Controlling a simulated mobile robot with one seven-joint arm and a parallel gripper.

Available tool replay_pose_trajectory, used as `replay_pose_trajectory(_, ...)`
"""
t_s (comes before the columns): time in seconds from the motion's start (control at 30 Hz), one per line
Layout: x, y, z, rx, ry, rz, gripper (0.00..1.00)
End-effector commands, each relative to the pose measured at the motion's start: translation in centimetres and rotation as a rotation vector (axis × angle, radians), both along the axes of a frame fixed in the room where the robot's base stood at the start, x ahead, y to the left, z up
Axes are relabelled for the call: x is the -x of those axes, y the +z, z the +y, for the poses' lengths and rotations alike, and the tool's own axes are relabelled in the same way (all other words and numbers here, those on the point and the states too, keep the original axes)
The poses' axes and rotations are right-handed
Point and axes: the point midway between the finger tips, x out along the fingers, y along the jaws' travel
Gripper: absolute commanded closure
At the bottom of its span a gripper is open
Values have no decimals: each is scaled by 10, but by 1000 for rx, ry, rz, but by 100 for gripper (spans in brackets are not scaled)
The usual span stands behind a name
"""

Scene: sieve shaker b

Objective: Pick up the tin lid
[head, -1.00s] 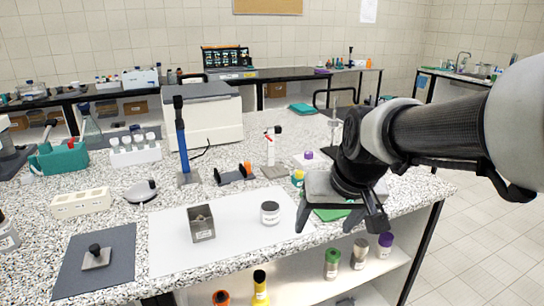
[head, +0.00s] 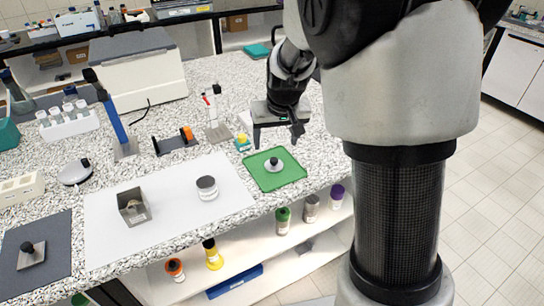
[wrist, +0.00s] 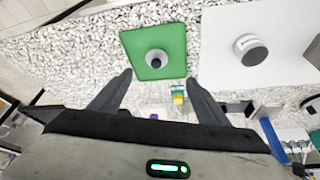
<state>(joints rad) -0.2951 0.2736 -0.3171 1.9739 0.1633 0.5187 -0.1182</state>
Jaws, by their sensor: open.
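A small round grey lid with a black knob (head: 274,164) lies on a green mat (head: 296,177) near the table's right front edge. In the wrist view the round lid (wrist: 156,58) is on the green mat (wrist: 133,42), beyond my fingertips. A squarish metal plate with a black knob (head: 32,257) lies on a dark mat at the far left. I cannot tell for certain which is the tin lid. My gripper (head: 277,136) is open and empty, fingers down, just behind the round lid in the head view and apart from it. It also shows in the wrist view (wrist: 160,78).
A white mat (head: 165,225) left of the green one holds an open metal box (head: 133,207) and a round tin (head: 207,188). A yellow-topped bottle (head: 242,142) stands close left of my gripper. Several bottles stand on the shelf below the front edge.

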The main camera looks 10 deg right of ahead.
Motion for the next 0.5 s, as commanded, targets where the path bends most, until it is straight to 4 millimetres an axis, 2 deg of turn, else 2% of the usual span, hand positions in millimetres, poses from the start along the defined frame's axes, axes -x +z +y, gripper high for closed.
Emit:
replay_pose_trajectory(0.03, -4, -14, -1, 0, -2, 6, 31)
replay_pose_trajectory(0.3, -26, -66, -2, 0, -3, 4, 31)
replay_pose_trajectory(0.5, -35, -84, -1, 0, -1, 0, 31)
